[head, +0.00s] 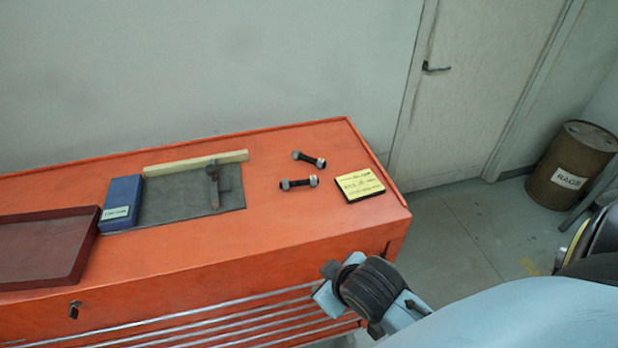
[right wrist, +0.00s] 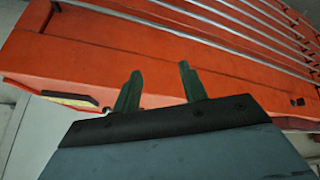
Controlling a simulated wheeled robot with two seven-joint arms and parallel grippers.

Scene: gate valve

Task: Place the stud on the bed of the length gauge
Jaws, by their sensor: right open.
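Two dark studs with pale nuts at their ends lie on top of the orange chest: an upper one (head: 309,160) and a lower one (head: 299,183). They lie apart, left of a yellow note pad. I cannot identify a length gauge in either view. My right gripper (right wrist: 157,88) is open and empty, its two dark green fingers spread in front of the chest's side. In the head view my right arm is low, in front of the chest's front right part, away from the studs; its fingertips are not clear there. My left gripper is out of view.
On the orange chest (head: 250,222) stand a dark red tray (head: 88,250), a blue box (head: 121,200), a grey mat (head: 160,205) with a hammer-like tool (head: 213,185), a pale wooden strip (head: 180,164) and the yellow pad (head: 360,184). Bare top lies before the studs.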

